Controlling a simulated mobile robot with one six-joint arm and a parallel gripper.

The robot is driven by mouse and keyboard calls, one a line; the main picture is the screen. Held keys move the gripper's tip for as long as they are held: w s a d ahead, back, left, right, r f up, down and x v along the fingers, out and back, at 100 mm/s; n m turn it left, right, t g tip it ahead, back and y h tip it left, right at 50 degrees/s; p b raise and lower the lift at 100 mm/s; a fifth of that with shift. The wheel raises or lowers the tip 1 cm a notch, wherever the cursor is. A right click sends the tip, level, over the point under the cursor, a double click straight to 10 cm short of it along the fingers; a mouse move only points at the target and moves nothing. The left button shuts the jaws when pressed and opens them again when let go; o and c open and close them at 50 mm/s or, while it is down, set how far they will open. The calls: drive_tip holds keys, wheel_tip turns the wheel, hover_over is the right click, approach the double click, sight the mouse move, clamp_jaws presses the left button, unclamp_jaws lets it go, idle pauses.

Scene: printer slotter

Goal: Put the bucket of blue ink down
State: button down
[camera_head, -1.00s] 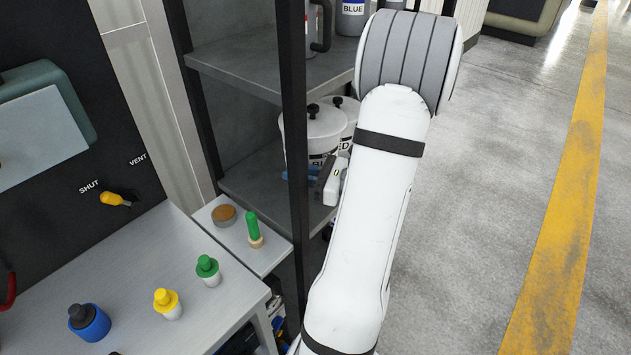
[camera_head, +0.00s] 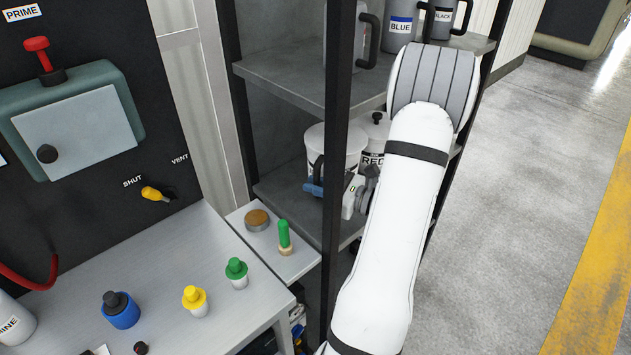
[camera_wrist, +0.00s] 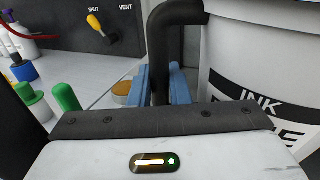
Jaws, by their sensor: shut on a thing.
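The white bucket of blue ink (camera_head: 357,146) is at the lower shelf of the rack, left of the red ink bucket (camera_head: 374,135). A dark rack post hides part of it. In the wrist view its side (camera_wrist: 262,70) fills the right, with "INK" and part of another word showing. My gripper (camera_head: 316,188) is beside the bucket, its blue fingers shut on the black handle (camera_wrist: 178,45). The fingers also show in the wrist view (camera_wrist: 162,88). I cannot tell whether the bucket's base touches the shelf.
The lower shelf (camera_head: 285,195) has a bare strip at its front left. Grey jugs, one marked BLUE (camera_head: 399,30), stand on the upper shelf (camera_head: 285,75) above. The bench (camera_head: 165,255) at left holds several small bottles. Open floor (camera_head: 530,170) lies at right.

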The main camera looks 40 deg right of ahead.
sight(317, 198)
drive_tip(key=shift+w+f, duration=0.2)
drive_tip(key=shift+f, duration=1.5)
drive_tip(key=c, duration=1.4)
unclamp_jaws()
drive_tip(key=shift+f, duration=0.1)
drive_tip(key=shift+o, duration=0.2)
drive_tip(key=shift+a, duration=0.1)
drive_tip(key=shift+s, duration=0.15)
drive_tip(key=b+v, duration=0.1)
drive_tip(key=v, duration=1)
drive_tip(key=shift+s+d+b, duration=0.3)
